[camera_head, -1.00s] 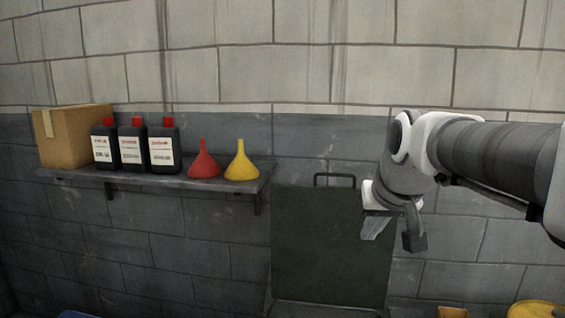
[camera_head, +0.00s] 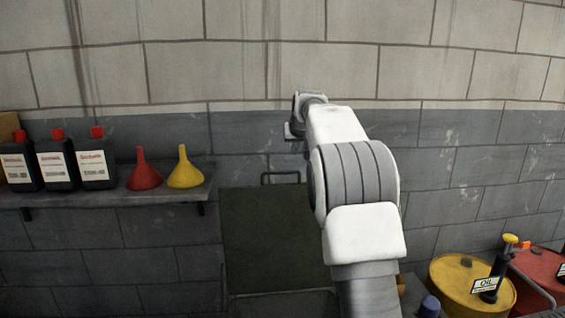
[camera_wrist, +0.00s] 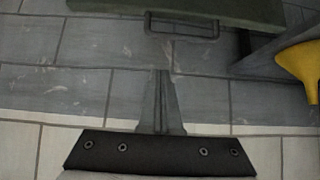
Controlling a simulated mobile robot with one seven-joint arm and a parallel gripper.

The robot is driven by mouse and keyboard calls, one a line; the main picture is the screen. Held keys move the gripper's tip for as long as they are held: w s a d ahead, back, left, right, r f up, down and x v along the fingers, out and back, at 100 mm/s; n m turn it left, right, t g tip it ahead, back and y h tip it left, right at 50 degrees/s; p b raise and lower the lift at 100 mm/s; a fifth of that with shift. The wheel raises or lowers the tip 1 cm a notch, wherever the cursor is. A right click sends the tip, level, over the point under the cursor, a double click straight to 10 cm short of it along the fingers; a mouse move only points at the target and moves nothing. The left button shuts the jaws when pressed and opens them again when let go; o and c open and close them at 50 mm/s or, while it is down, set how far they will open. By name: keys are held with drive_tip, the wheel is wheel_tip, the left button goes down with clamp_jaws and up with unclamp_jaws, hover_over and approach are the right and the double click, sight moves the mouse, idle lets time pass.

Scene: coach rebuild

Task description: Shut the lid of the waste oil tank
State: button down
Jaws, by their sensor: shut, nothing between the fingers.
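The lid of the waste oil tank (camera_head: 272,235) is a dark green panel standing open, upright against the wall, with a dark bar handle (camera_head: 281,173) on its top edge. My arm covers its right side in the head view. In the wrist view, turned upside down, the lid (camera_wrist: 225,10) shows at the top with its handle (camera_wrist: 181,32). My gripper (camera_wrist: 161,78) is shut and empty, its fingers together, apart from the handle. In the head view, my arm hides most of the gripper, which is above and right of the handle. The tank body is not clearly visible.
A wall shelf (camera_head: 110,195) at left holds black bottles (camera_head: 56,163), a red funnel (camera_head: 143,174) and a yellow funnel (camera_head: 185,170). A yellow oil drum (camera_head: 455,285) and a red drum (camera_head: 540,270) stand at lower right. The wall above the lid is bare.

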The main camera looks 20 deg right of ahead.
drive_tip(key=shift+s+f+p+x, duration=0.25)
drive_tip(key=shift+p+x, duration=0.35)
drive_tip(key=shift+x, duration=0.9)
drive_tip(key=shift+s+f+p+x, duration=0.25)
drive_tip(key=shift+p+x, duration=0.3)
drive_tip(key=shift+x, duration=0.95)
drive_tip(key=shift+s+f+p+x, duration=0.2)
drive_tip(key=shift+p+x, duration=0.4)
drive_tip(key=shift+x, duration=0.9)
drive_tip(key=shift+a+f, duration=0.1)
